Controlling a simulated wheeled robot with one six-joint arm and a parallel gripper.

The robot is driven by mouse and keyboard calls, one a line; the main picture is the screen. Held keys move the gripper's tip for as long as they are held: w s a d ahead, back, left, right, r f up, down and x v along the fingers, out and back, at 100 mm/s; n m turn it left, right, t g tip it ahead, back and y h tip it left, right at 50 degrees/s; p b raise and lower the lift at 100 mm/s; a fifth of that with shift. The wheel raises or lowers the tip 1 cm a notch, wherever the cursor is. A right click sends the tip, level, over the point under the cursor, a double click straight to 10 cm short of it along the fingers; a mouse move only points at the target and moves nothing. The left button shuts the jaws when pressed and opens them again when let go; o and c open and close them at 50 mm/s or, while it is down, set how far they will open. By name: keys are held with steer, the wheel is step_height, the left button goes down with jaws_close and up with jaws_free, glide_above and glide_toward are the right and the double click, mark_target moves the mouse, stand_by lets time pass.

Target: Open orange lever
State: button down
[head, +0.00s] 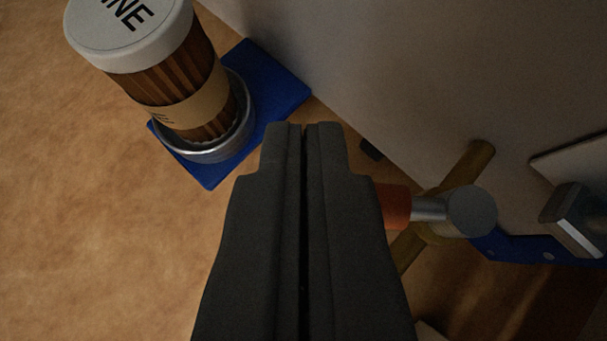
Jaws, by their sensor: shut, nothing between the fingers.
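The orange lever (396,205) shows just to the right of my gripper, as a short orange piece joined to a grey metal rod and a round grey hub (471,211). A brass-coloured pipe (467,165) runs slantwise behind the hub. My gripper (304,126) fills the lower middle of the view, its two dark fingers pressed side by side with nothing held. The fingers hide the left end of the lever. I cannot tell whether the gripper touches the lever.
A brown ribbed jar (180,85) with a white lid stands in a metal ring on a blue plate (275,80) at the upper left. A grey wall (400,70) fills the upper right. A grey block (575,210) sits at the right edge. Brown surface (80,240) at left is clear.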

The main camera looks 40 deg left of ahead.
steer(key=shift+n, duration=0.3)
steer(key=shift+s+d, duration=0.3)
steer(key=shift+d, duration=0.35)
steer(key=shift+s+d, duration=0.3)
steer(key=shift+d, duration=0.3)
steer(key=shift+s+d, duration=0.3)
steer(key=shift+d, duration=0.6)
steer(key=shift+s, duration=0.25)
